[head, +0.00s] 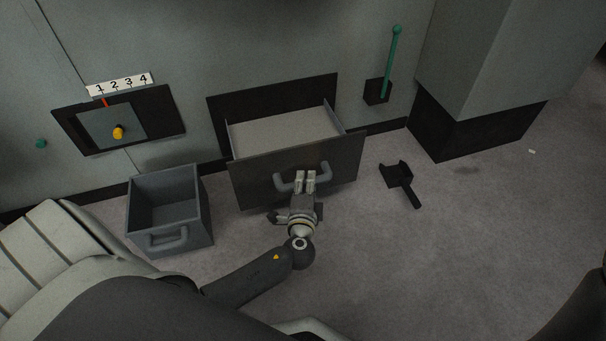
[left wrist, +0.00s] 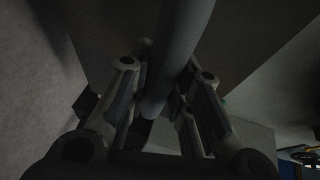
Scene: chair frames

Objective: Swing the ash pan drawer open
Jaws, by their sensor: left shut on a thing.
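The ash pan drawer (head: 250,180) stands pulled out from the wall in the head view, with its light inner floor showing. Its grey bar handle (head: 323,178) is on the front panel. My left gripper (head: 305,178) is at the middle of this handle, its two fingers around the bar. In the left wrist view the handle (left wrist: 178,60) runs between the fingers of my left gripper (left wrist: 160,110), which is shut on it. How far back the drawer reaches into the wall is hidden. My right gripper is not in view.
An open grey bin (head: 190,222) stands on the floor left of the drawer. A black shovel (head: 398,178) lies to the right. A green lever (head: 391,62) and a numbered slide panel (head: 117,125) are on the wall. A pillar (head: 480,60) stands at right.

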